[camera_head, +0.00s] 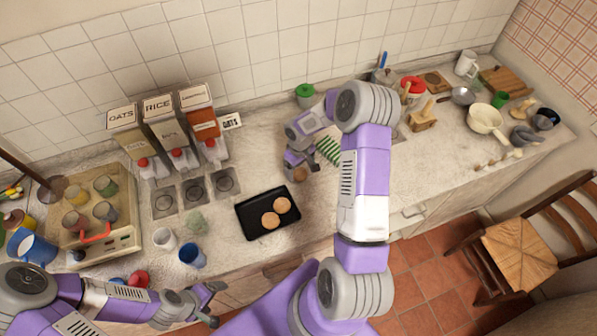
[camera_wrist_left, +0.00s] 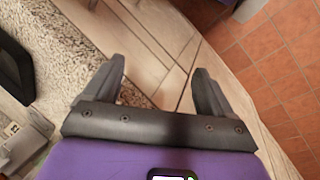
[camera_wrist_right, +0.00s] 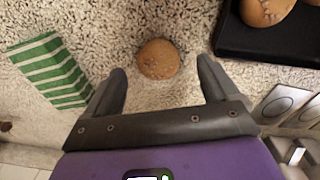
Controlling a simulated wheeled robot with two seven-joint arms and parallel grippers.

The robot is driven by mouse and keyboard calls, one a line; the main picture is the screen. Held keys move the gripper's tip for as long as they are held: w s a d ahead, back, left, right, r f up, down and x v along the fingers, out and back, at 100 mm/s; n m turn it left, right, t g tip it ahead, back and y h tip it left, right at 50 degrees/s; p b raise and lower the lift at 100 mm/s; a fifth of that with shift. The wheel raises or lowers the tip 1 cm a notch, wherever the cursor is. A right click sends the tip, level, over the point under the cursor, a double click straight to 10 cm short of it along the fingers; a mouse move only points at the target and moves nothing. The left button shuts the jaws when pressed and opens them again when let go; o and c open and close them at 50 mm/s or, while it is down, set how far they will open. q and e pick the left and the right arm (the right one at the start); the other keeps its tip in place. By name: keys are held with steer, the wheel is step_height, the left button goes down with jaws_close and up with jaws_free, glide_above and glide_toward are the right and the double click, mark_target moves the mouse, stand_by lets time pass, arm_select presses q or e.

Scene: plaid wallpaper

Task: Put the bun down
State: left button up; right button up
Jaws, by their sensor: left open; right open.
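A single round brown bun (camera_wrist_right: 159,59) lies on the speckled counter, seen between and just beyond the open fingers of my right gripper (camera_wrist_right: 162,88). In the head view that bun (camera_head: 299,174) is partly hidden by my right gripper (camera_head: 297,163). Beside it stands a black tray (camera_head: 254,232) holding two more buns (camera_head: 276,212); the tray also shows in the right wrist view (camera_wrist_right: 235,42). My left gripper (camera_head: 211,303) is open and empty near the counter's front edge; its fingers (camera_wrist_left: 160,85) show nothing between them.
A green-striped cloth (camera_wrist_right: 52,72) lies close to the bun on the counter. Three dispensers (camera_head: 163,128) stand behind. A wooden chair (camera_head: 522,254) is at the right.

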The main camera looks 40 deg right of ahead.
mark_target(300, 171)
arm_select(q)
steer(key=shift+w+r, duration=0.1)
steer(key=shift+r, duration=0.2)
arm_select(e)
steer(key=shift+w+d+f, duration=0.1)
steer(key=shift+f, duration=0.8)
steer(key=shift+w+d+f, duration=0.1)
steer(key=shift+f, duration=0.8)
